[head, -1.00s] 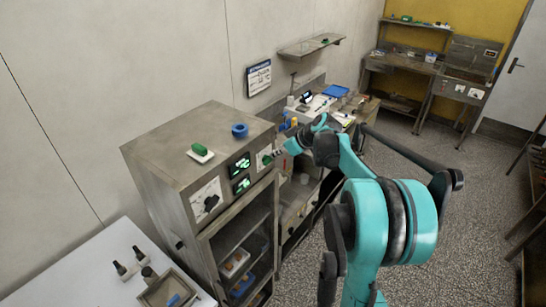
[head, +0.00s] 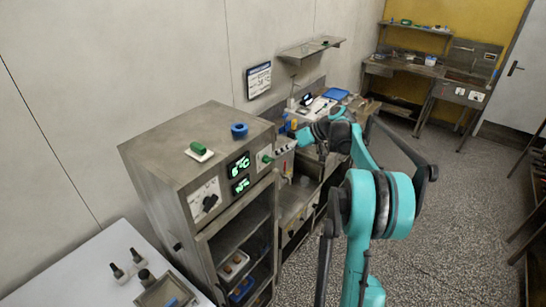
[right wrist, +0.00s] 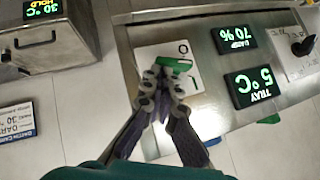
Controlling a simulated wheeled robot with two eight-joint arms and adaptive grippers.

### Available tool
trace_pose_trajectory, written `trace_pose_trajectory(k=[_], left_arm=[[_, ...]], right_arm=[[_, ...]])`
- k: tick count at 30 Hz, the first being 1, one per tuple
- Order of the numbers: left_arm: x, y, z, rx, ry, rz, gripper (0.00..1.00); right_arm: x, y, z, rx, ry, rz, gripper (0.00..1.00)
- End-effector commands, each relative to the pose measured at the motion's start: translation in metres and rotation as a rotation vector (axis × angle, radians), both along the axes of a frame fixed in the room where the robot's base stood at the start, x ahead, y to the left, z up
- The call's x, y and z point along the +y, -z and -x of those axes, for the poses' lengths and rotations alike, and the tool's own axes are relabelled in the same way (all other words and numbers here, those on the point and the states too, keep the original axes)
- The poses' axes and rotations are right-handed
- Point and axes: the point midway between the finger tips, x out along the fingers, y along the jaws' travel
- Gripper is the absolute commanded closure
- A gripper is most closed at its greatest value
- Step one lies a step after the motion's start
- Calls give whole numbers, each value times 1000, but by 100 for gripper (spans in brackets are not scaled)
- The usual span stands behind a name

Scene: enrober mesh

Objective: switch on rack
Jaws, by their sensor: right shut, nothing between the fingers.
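The rack is a steel cabinet (head: 165,172) with an open shelved front and two lit green displays, also at the right in the right wrist view (right wrist: 225,92). A green switch handle (right wrist: 176,63) sits on a white plate marked 0 and 1 beside the displays. The same switch shows small in the head view (head: 266,158). My right gripper (right wrist: 163,72) is shut and empty, its fingertips at the green handle and over the white plate. Whether they touch the handle I cannot tell. The fingers partly hide the plate. My left gripper is not in view.
A green item on a white card (head: 199,151) and a blue ring (head: 239,130) lie on the cabinet top. A black dial (head: 208,202) sits on its front. Floor at the right is open.

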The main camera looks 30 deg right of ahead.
Motion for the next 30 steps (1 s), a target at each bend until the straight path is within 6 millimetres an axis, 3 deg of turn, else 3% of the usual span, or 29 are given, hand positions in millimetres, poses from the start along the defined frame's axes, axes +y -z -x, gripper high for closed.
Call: trace_pose_trajectory(k=[30], left_arm=[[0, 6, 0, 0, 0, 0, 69]], right_arm=[[17, 3, 6, 4, -6, -3, 100]])
